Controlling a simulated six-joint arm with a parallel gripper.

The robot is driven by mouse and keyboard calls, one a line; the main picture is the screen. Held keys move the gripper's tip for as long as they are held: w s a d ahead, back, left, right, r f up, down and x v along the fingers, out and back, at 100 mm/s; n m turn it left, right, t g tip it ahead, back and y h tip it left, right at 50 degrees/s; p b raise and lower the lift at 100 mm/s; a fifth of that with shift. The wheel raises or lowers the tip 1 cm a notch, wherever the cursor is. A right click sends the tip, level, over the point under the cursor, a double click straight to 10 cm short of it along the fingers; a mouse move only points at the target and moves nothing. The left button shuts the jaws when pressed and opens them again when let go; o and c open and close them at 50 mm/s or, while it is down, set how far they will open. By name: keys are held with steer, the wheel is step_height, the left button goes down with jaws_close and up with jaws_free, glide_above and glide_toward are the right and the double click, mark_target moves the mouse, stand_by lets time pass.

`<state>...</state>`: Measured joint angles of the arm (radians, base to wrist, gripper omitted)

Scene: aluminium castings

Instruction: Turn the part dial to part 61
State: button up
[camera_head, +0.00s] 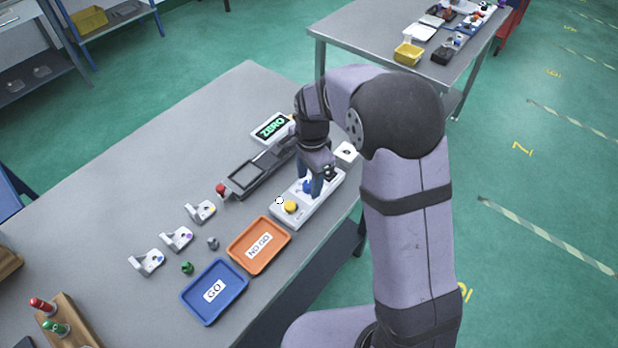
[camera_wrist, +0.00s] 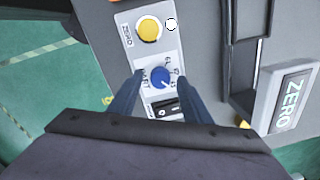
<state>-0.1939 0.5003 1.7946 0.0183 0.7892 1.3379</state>
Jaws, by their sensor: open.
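The part dial is a round blue knob (camera_wrist: 159,77) on a light grey control panel (camera_wrist: 150,52). Small number marks lie along its right side in the wrist view, too small to read surely. A pale mark shows on the knob, but I cannot tell which number it faces. My gripper (camera_wrist: 161,74) is open, with one dark blue finger on each side of the knob. I cannot tell whether the fingers touch it. In the head view my gripper (camera_head: 317,184) is over the panel (camera_head: 297,217), and the blue knob (camera_head: 308,187) is partly hidden by the fingers.
A yellow button (camera_head: 290,207) and a black switch (camera_wrist: 167,107) flank the dial. Orange NO GO (camera_head: 240,258) and blue GO (camera_head: 193,306) trays lie nearer, with several castings (camera_head: 177,238) left.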

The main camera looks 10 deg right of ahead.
steer(key=shift+f, duration=0.3)
steer(key=c, duration=1)
steer(key=shift+c, duration=0.2)
